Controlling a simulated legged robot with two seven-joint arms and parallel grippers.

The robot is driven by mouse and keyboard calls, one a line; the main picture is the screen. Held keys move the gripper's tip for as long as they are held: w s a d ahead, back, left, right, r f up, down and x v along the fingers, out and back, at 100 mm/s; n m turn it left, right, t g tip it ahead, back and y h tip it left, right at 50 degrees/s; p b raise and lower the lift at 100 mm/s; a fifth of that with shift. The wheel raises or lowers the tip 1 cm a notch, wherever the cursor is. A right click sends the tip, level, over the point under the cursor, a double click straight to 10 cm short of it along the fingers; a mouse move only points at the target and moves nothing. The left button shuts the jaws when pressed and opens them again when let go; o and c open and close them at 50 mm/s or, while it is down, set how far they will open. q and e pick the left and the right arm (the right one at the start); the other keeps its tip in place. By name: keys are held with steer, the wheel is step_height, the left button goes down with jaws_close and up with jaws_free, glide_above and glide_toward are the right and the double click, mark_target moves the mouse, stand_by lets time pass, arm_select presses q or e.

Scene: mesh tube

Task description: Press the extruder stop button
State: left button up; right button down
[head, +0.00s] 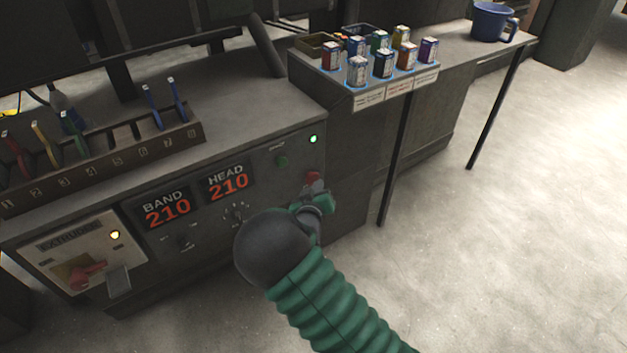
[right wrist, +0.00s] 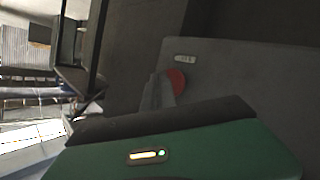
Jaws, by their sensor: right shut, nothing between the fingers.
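My left gripper is not in view.
A display reads BAND 210 and HEAD 210 (head: 229,183). A red switch (head: 85,274) sits on a pale plate at lower left. A rack of coloured tools (head: 100,160) stands on top. Small cans (head: 383,63) and a blue mug (head: 492,22) are on the right shelf.

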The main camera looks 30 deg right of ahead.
steer(key=shift+w, duration=0.8)
stand_by(0.5)
steer(key=shift+s, duration=0.15)
steer(key=shift+s+p, duration=0.4)
steer(key=shift+s, duration=0.7)
steer(key=s, duration=0.3)
steer(key=s+p, duration=0.1)
steer(key=s, duration=0.1)
steer(key=shift+d, duration=0.25)
stand_by(0.4)
